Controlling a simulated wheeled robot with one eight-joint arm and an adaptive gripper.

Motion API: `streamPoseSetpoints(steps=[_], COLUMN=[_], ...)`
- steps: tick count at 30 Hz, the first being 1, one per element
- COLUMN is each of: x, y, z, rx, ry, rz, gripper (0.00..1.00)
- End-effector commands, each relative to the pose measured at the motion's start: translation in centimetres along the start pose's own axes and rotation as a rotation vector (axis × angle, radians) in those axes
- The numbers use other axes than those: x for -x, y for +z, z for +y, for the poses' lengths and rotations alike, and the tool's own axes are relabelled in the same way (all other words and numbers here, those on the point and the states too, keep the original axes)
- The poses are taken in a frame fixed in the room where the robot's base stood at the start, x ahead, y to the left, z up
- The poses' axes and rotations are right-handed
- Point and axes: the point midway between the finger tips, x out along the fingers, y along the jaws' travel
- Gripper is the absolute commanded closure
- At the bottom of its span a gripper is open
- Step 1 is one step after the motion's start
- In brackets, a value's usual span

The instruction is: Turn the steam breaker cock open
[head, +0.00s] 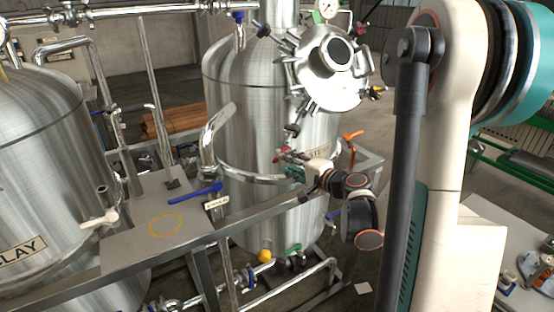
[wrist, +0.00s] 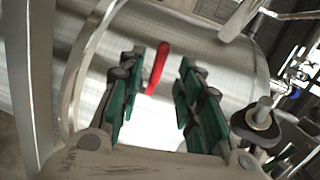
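A red lever handle (head: 281,155) sits on the front of the steel tank (head: 235,120) with the partly hidden "STE" label; I take it for the steam breaker cock. The red handle also shows in the wrist view (wrist: 157,67), upright and slightly tilted. My gripper (head: 291,171) is close to the handle in the head view. In the wrist view its green-padded fingers (wrist: 163,85) are spread, with the handle in the gap between them, nearer the left finger. I see no clear contact. The valve body of the cock is hidden.
A curved steel pipe (head: 250,178) runs around the tank front near my gripper. An orange lever (head: 353,136) stands to its right. A blue lever (head: 195,193) lies over the grey deck (head: 135,240). The round hatch (head: 328,68) is above.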

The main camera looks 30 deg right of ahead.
Motion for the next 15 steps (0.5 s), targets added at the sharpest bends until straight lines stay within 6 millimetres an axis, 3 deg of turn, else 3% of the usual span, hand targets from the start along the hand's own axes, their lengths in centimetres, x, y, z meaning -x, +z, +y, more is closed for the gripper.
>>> streamPoseSetpoints(steps=[6, 15], x=[-4.0, -6.4], y=[0.1, 0.0], z=[0.0, 0.0], rx=[0.000, 0.001], ry=[-0.001, 0.000], rz=[-0.002, 0.000], gripper=[0.68, 0.68])
